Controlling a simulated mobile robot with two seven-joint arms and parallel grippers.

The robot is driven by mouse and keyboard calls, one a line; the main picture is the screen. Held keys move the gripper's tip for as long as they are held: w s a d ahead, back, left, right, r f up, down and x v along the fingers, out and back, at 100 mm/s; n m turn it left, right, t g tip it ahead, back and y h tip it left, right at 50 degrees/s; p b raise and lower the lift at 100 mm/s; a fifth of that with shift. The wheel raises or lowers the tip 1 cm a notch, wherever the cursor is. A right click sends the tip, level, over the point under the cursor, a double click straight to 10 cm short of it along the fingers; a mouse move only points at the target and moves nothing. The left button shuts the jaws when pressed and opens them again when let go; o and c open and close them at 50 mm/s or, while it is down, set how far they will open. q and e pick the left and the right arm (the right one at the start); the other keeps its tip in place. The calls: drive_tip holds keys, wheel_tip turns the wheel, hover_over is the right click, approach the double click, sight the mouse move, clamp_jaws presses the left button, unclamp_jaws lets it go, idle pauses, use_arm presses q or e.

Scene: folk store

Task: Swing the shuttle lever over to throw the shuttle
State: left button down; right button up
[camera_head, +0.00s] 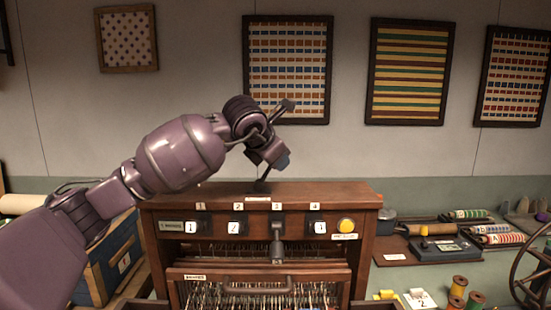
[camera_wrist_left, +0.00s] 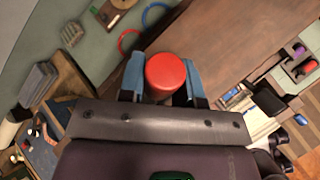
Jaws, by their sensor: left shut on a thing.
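The wooden loom cabinet (camera_head: 160,215) stands in the middle of the head view. The shuttle lever (camera_head: 263,185) rises from its top, and its upper part is hidden behind my gripper. My left gripper (camera_head: 272,158) is above the cabinet top, reaching in from the left. In the left wrist view a round red knob (camera_wrist_left: 166,71) sits between the two blue fingertips, which are shut on it. The knob appears to be the lever's end; it is hidden in the head view. My right gripper is not in view.
The cabinet front has numbered switches, a yellow button (camera_head: 346,225) and a middle handle (camera_head: 277,240). A blue crate (camera_head: 118,258) stands at left. Thread spools (camera_head: 457,290), a spoked wheel (camera_head: 535,265) and a shuttle board (camera_head: 430,250) lie at right. Framed textiles hang behind.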

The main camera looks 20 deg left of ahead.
use_arm(q)
drive_tip(key=shift+f, duration=0.1)
drive_tip(key=c, duration=0.9)
unclamp_jaws()
drive_tip(key=shift+o, duration=0.5)
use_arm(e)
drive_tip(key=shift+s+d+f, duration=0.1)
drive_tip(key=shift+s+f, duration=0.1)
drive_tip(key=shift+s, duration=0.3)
use_arm(q)
drive_tip(key=b+v, duration=0.1)
drive_tip(key=v, duration=0.9)
drive_tip(key=shift+s+r, duration=0.3)
drive_tip(key=shift+r, duration=0.05)
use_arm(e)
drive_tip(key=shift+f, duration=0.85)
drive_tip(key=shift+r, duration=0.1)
